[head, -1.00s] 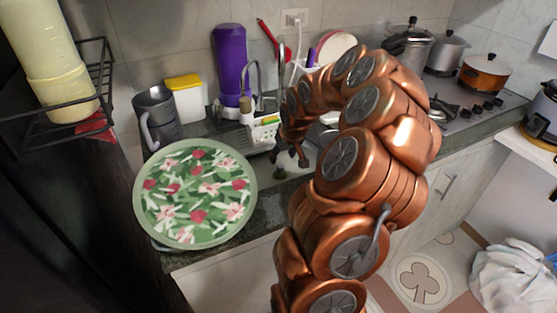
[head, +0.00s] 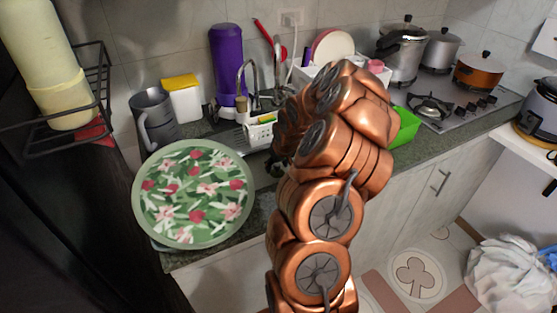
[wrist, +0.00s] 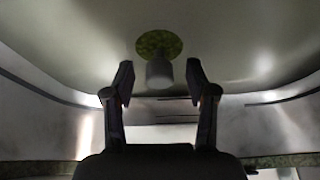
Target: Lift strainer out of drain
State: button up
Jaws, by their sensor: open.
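The strainer (wrist: 159,43) shows in the wrist view as a mottled green disc with a pale grey knob standing out from it. It sits in the floor of the sink (wrist: 80,45), a metal basin; the drain itself is covered. My gripper (wrist: 159,76) is open, with one finger on each side of the knob in the picture. Gaps show between the fingers and the knob, and no contact is visible. In the head view my arm hides the strainer, most of the sink and my gripper.
The faucet (head: 245,80) rises behind the sink. A floral plate (head: 193,195) stands at the left on the counter, near a grey pitcher (head: 154,118). A purple bottle (head: 228,65) is at the back. A green container (head: 404,127) lies right of my arm, before the stove (head: 455,105).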

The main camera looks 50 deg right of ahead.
jog(key=shift+f, duration=0.2)
jog(key=shift+w, duration=0.1)
grip_shut()
dwell(0.7)
